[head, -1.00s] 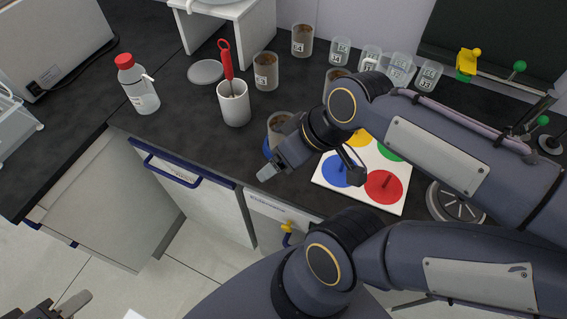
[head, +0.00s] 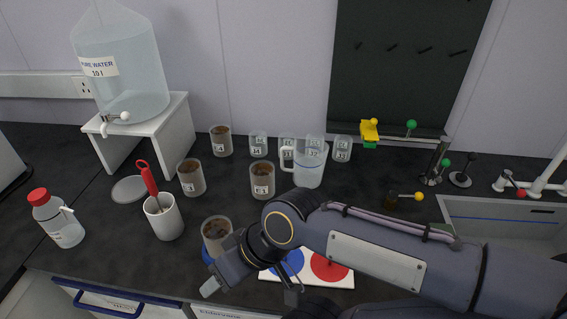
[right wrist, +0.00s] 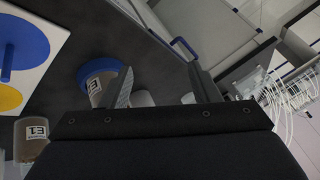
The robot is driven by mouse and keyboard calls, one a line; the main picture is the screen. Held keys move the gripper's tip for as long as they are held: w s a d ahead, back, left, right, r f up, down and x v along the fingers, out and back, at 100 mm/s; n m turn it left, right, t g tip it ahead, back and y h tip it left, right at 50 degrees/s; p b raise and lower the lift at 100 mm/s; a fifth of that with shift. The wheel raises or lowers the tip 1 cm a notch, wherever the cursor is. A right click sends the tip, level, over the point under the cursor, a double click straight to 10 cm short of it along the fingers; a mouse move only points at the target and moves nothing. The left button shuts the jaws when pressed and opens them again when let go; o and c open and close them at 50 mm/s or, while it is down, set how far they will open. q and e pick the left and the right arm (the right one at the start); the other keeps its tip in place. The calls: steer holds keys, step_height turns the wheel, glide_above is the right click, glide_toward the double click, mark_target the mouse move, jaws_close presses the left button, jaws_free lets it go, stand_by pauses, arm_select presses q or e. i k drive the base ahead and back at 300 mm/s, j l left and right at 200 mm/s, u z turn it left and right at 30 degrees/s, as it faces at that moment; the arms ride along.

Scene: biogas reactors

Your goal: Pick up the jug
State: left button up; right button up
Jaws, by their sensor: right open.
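The jug (head: 309,168) is clear and empty-looking, with a handle on its left side. It stands upright on the dark bench in the head view, behind my right arm and in front of several small beakers. My right gripper (head: 250,291) is low near the bench's front edge, to the left of and nearer than the jug, and apart from it. In the right wrist view the right gripper's fingers (right wrist: 164,87) are spread with nothing held. I cannot make out the jug in that view. My left gripper is not in view.
A brown-filled beaker (head: 215,232) on a blue base stands close to my right gripper. Another labelled beaker (head: 262,181) stands left of the jug. A white cup (head: 163,219) with a red-handled tool, a red-capped bottle (head: 61,222) and a colored-dot board (head: 344,280) are nearby.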

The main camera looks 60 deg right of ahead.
mark_target(302, 163)
steer(key=z, duration=2.1)
